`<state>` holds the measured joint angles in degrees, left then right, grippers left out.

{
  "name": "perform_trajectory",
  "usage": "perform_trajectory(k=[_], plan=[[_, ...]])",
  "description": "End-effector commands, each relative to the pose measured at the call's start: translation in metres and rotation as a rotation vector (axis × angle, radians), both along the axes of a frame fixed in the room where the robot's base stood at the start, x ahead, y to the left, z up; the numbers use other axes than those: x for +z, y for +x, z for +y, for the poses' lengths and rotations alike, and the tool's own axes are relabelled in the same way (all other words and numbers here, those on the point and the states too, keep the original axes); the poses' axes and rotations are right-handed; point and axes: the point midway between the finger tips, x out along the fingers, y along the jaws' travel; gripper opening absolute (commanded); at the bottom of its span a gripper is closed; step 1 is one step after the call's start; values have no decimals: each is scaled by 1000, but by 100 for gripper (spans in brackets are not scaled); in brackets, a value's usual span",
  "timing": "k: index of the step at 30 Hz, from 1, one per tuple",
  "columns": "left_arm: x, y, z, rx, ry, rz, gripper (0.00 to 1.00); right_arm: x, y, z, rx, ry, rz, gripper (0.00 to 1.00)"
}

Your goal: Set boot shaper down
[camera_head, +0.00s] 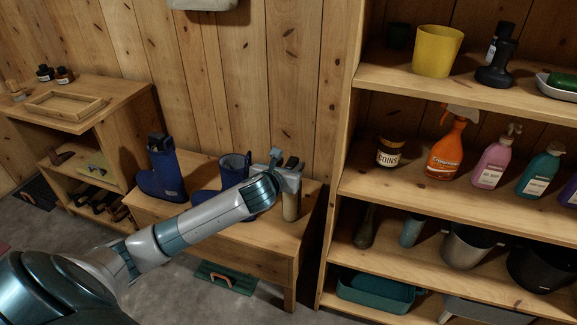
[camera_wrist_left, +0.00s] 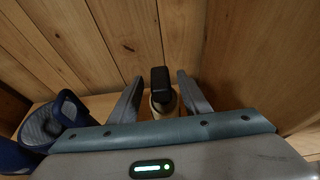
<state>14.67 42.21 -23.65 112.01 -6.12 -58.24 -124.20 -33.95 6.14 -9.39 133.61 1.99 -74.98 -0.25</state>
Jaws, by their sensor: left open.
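The boot shaper (camera_head: 291,207), pale with a black top, stands upright on the right end of the low wooden bench (camera_head: 240,233). It also shows in the left wrist view (camera_wrist_left: 162,90), with its black top between my fingers. My left gripper (camera_head: 290,177) is open around the shaper's upper part, with a gap visible on each side in the wrist view. My left forearm crosses in front of the bench and hides part of it. My right gripper is not in view.
Two blue boots stand on the bench: one at the left (camera_head: 166,172) with a dark object in its top, and one (camera_head: 234,168) nearer my gripper, partly hidden by my arm. A tall loaded shelf (camera_head: 345,185) rises close on the right. The wood wall is behind.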

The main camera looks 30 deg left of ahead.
Motion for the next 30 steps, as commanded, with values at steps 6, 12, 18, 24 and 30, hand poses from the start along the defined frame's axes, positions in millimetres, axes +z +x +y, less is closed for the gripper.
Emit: perform_trajectory(k=[6, 12, 18, 24, 30], plan=[[5, -4, -1, -1, 1, -1, 43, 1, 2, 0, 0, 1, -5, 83], [14, -24, -6, -2, 3, 0, 43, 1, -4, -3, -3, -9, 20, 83], [27, -55, -14, -4, 2, 0, 43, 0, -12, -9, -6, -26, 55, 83], [39, -86, -21, -3, 2, 0, 43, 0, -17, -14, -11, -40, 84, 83], [46, -104, -25, 0, 0, 1, 43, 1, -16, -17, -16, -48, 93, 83]])
